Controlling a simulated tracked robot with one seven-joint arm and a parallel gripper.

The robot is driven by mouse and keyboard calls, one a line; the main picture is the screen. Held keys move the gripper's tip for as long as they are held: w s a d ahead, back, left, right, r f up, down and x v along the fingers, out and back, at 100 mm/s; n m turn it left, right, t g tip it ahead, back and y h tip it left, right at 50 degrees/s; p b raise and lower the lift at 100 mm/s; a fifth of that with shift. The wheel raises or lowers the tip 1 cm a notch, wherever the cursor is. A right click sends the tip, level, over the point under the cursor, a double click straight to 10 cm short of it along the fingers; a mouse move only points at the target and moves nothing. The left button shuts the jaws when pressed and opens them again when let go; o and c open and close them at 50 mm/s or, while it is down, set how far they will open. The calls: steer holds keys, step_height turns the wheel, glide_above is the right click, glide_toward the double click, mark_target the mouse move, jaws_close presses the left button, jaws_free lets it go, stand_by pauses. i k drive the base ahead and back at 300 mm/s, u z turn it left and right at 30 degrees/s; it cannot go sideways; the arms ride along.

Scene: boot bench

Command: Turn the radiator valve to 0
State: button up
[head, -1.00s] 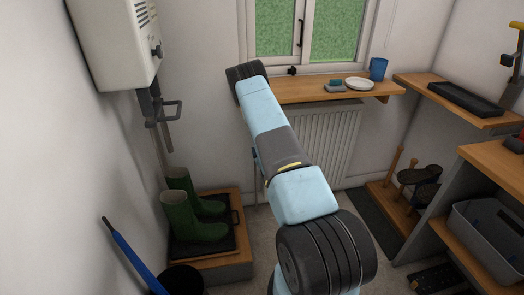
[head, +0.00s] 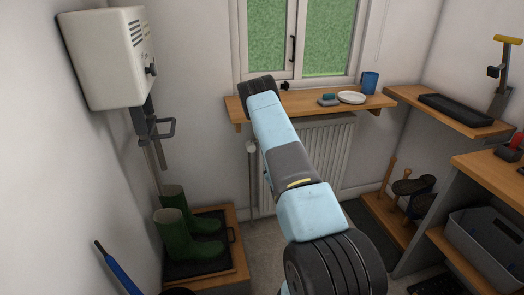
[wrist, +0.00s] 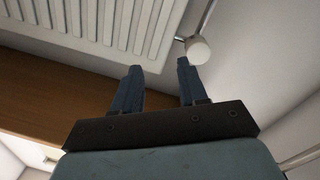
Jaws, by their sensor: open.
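The radiator valve (head: 251,148) is a white knob on a thin upright pipe at the left end of the white radiator (head: 325,150). In the wrist view the valve head (wrist: 198,50) is a pale cylinder just beyond the right fingertip, apart from it. Its number marks are too small to read. My gripper (wrist: 159,68) is open and empty, with two dark blue fingers; the valve is not between them. The radiator (wrist: 90,25) fills the upper left of the wrist view. In the head view my arm hides the gripper.
A wooden sill shelf (head: 300,104) with a sponge, a white plate (head: 351,97) and a blue cup (head: 370,82) overhangs the radiator. Green boots (head: 180,235) stand on a tray at left. A white heater box (head: 105,60) hangs on the left wall. Shelves stand at right.

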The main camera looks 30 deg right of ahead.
mark_target(250, 145)
steer(key=i, duration=0.6)
steer(key=z, duration=1.45)
